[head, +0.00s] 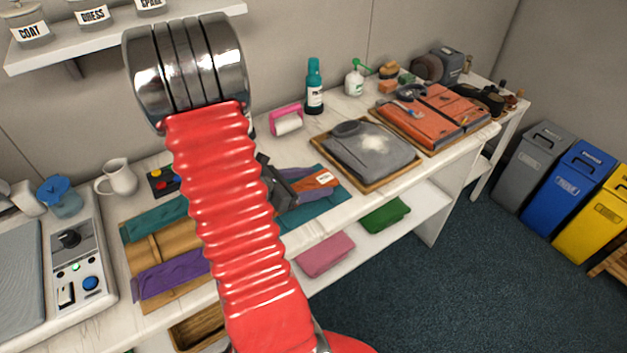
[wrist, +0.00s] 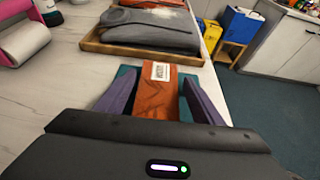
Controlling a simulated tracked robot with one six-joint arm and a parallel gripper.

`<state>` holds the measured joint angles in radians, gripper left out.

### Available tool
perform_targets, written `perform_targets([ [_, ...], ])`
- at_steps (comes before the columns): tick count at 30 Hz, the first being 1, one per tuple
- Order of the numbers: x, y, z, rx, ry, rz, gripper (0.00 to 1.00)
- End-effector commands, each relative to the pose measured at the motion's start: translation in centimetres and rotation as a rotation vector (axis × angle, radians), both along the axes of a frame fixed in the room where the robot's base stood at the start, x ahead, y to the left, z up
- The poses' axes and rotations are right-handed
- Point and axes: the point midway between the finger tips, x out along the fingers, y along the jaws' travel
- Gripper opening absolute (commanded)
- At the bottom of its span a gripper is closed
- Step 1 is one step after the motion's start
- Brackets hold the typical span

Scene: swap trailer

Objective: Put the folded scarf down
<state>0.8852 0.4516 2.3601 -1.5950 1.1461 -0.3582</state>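The folded scarf (wrist: 157,98) is orange with a white label on its upper face. It lies lengthwise between the two purple fingers of my gripper (wrist: 160,85), and a teal surface shows just under and beside it. In the head view the scarf (head: 312,181) is low over the teal piece (head: 318,212) on the table. My gripper (head: 296,192) is around it, partly hidden by its own dark body and the red arm. A thin strip of teal shows beside the right finger, so I cannot tell whether both fingers press on the scarf.
A wooden tray (head: 378,184) with a folded grey garment stands just beyond, to the right. A pink lint roller (head: 287,120) and a teal bottle (head: 314,86) stand behind. A brown mat (head: 136,262) with folded cloths lies left. Bare white tabletop shows around the teal piece.

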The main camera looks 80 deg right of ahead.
Motion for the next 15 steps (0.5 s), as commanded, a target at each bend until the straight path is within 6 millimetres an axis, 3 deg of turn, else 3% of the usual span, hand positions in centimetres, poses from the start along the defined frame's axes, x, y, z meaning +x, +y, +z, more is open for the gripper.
perform_targets([
  [15, 0.43, 0.39, 0.40, -0.001, -0.001, 0.002, 0.67],
])
